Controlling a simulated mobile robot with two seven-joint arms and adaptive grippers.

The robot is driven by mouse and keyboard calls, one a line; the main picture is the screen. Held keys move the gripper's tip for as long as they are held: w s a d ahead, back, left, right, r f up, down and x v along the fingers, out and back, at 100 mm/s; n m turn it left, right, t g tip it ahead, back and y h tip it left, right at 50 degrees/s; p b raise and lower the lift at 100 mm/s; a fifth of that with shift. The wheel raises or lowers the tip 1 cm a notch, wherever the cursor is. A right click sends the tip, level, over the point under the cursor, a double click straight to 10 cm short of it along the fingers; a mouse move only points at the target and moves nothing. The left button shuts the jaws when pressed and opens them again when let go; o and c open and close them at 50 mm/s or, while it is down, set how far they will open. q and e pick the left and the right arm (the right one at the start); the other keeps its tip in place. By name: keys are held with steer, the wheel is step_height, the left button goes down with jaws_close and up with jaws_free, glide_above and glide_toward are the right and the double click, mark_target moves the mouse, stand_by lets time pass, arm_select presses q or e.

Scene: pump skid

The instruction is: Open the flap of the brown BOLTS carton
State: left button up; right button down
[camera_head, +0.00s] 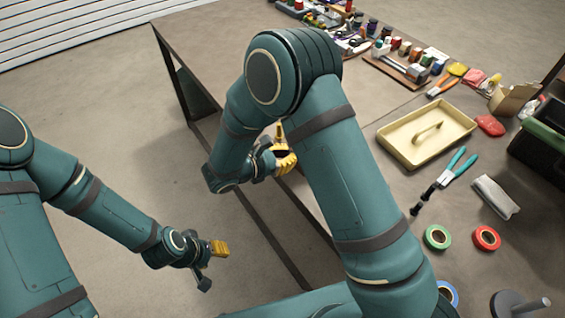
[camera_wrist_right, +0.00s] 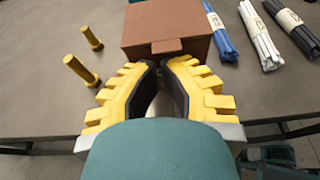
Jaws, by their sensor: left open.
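A closed brown carton (camera_wrist_right: 167,28) stands on the table in the right wrist view, with a small tab (camera_wrist_right: 167,46) at its near top edge. No lettering on it is readable, and I do not make it out in the head view. My right gripper (camera_wrist_right: 160,64) is just in front of the carton, its yellow fingers pointing at it with their tips close together. I cannot tell whether they touch each other or the carton. In the head view my right gripper (camera_head: 285,160) is by the table's left edge. My left gripper (camera_head: 220,248) is open, off the table over the floor.
Yellow pegs (camera_wrist_right: 92,38) stand left of the carton; blue bundled rods (camera_wrist_right: 222,32) and white bundled rods (camera_wrist_right: 260,38) lie right of it. On the table are a cream tray (camera_head: 425,132), pliers (camera_head: 452,172), green tape (camera_head: 437,237) and red tape (camera_head: 486,238).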

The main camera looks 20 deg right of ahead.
steer(key=shift+r, duration=0.35)
steer(key=shift+r+y+p, duration=0.35)
steer(key=shift+y+p, duration=0.05)
steer(key=shift+p, duration=0.15)
